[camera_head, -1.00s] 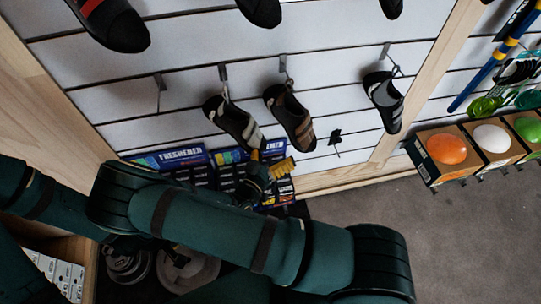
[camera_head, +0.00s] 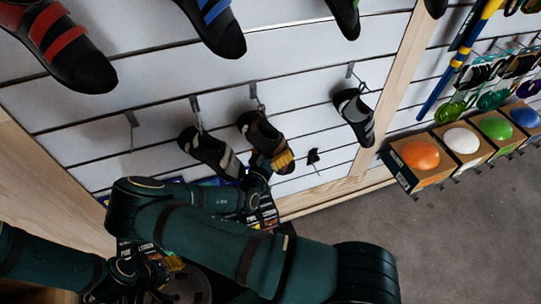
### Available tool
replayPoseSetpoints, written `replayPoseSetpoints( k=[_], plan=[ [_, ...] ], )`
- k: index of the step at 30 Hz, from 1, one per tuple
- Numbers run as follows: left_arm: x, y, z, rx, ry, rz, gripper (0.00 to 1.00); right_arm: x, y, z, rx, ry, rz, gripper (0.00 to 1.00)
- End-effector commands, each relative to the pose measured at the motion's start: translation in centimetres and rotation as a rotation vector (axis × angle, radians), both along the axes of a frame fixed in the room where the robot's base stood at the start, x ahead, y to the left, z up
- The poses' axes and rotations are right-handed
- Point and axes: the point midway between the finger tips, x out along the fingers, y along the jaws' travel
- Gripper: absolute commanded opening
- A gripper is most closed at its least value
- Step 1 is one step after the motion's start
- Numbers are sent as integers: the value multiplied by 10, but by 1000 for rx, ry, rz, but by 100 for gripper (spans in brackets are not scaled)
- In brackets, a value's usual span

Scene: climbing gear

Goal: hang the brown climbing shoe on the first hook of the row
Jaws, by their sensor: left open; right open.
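The brown climbing shoe (camera_head: 258,130) hangs by its loop from the third hook (camera_head: 254,92) of the row. The first hook (camera_head: 131,120), at the left, is bare. My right gripper (camera_head: 281,160), with yellow finger pads, is open at the lower part of the brown shoe and overlaps it in view; I cannot tell whether they touch. My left gripper (camera_head: 172,266) is open and low at the lower left, away from the shoes and partly hidden by my arms.
A black-and-grey shoe (camera_head: 208,152) hangs just left of the brown one, and another (camera_head: 355,118) to its right. Larger shoes (camera_head: 68,45) hang above. Boxes with coloured balls (camera_head: 421,157) stand at the right. Blue packets (camera_head: 180,190) sit below the wall, partly hidden.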

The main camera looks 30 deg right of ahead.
Motion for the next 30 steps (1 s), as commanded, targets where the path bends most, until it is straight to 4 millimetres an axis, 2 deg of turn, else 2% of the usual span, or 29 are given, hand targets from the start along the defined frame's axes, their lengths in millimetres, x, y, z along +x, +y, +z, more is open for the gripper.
replayPoseSetpoints(
  k=[7, 11, 12, 13, 14, 30],
  plan=[
    [0, 0, 0, 0, 0, 0, 47, 0, 0, 0, 0, 0, 1, 100],
    [0, 0, 0, 0, 0, 0, 47, 0, 0, 0, 0, 0, 1, 54],
    [0, 0, 0, 0, 0, 0, 47, 0, 0, 0, 0, 0, 1, 40],
    [0, 0, 0, 0, 0, 0, 47, 0, 0, 0, 0, 0, 1, 30],
    [0, 0, 0, 0, 0, 0, 47, 0, 0, 0, 0, 0, 1, 26],
    [0, 0, 5, 0, 0, 0, 47, -2, 1, 10, 1, -2, 0, 26]
  ],
)
